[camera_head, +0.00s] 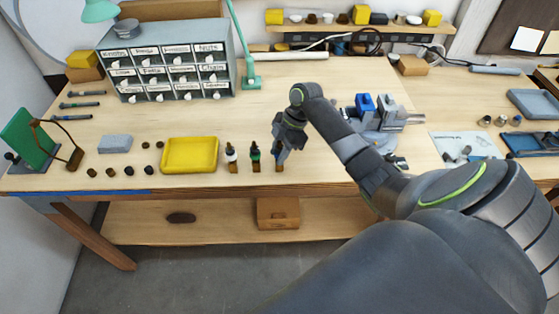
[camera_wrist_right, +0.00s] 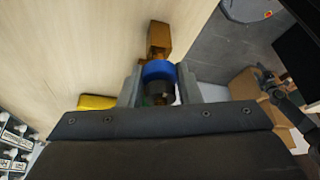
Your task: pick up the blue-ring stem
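The blue-ring stem (camera_wrist_right: 158,70) shows in the right wrist view between the two fingers of my right gripper (camera_wrist_right: 160,82). Its blue ring fills the gap with no clear space on either side, so the gripper looks shut on it. A brown wooden piece (camera_wrist_right: 159,36) shows past the ring. In the head view my right gripper (camera_head: 283,147) points down at the rightmost of three small stems near the front edge and hides most of it. The other two are a white-banded stem (camera_head: 231,154) and a green-banded stem (camera_head: 255,155). My left gripper is not in view.
A yellow tray (camera_head: 167,168) lies left of the stems. A drawer cabinet (camera_head: 168,62) stands behind, and a blue-and-grey vise (camera_head: 380,110) stands right behind my forearm. A green board (camera_head: 28,138) stands at far left. The table middle (camera_head: 210,118) is clear.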

